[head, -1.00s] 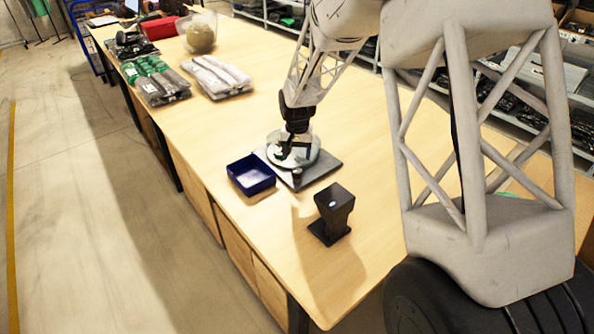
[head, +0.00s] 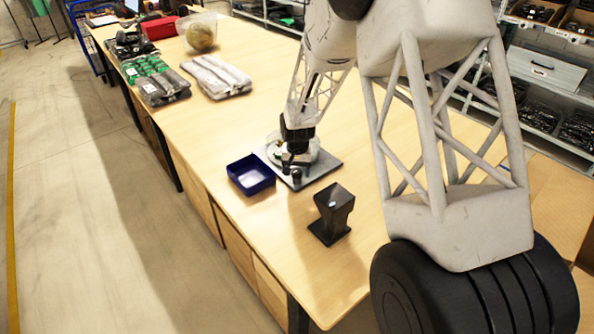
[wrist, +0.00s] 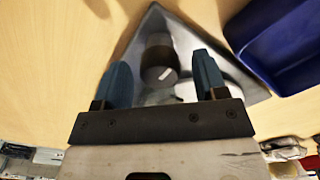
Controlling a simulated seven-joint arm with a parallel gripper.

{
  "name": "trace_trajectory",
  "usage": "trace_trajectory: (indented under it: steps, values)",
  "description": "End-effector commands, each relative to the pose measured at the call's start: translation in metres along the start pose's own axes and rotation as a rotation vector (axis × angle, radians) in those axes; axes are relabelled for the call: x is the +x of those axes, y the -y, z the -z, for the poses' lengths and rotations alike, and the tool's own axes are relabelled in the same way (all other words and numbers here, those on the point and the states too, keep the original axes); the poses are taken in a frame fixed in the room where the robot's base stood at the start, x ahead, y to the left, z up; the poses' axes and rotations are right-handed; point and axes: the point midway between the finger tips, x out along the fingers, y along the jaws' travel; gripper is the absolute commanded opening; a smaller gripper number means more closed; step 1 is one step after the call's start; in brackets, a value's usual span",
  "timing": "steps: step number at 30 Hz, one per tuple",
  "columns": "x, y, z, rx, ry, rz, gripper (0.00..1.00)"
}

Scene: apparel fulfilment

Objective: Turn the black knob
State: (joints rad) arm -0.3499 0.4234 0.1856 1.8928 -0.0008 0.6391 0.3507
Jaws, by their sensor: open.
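The black knob (head: 296,175) is a short upright cylinder near the front corner of a grey plate (head: 322,170) on the table. In the wrist view the black knob (wrist: 160,60) shows a white mark on its top. My gripper (head: 293,165) is low over the plate, close to the knob. In the wrist view my gripper (wrist: 161,75) is open and empty, with one blue finger on each side of the knob in the picture. I cannot tell whether the fingertips reach down around it. A clear round dish (head: 312,152) on the plate is partly hidden by my gripper.
A blue bin (head: 251,175) stands just left of the plate. A black stand (head: 332,213) is in front of it on the right. The table between garments and plate is clear.

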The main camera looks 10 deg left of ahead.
Motion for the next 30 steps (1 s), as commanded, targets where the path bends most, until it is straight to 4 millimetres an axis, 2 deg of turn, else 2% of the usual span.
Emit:
trace_trajectory:
  steps: [8,15,18,30]
  values:
    - [0.0005,0.0000,0.0000,0.000,0.000,0.000,0.64]
    - [0.0005,0.0000,0.0000,0.000,0.000,0.000,0.27]
    - [0.0005,0.0000,0.0000,0.000,0.000,0.000,0.16]
    - [0.0004,0.0000,0.0000,-0.065,0.000,0.000,0.16]
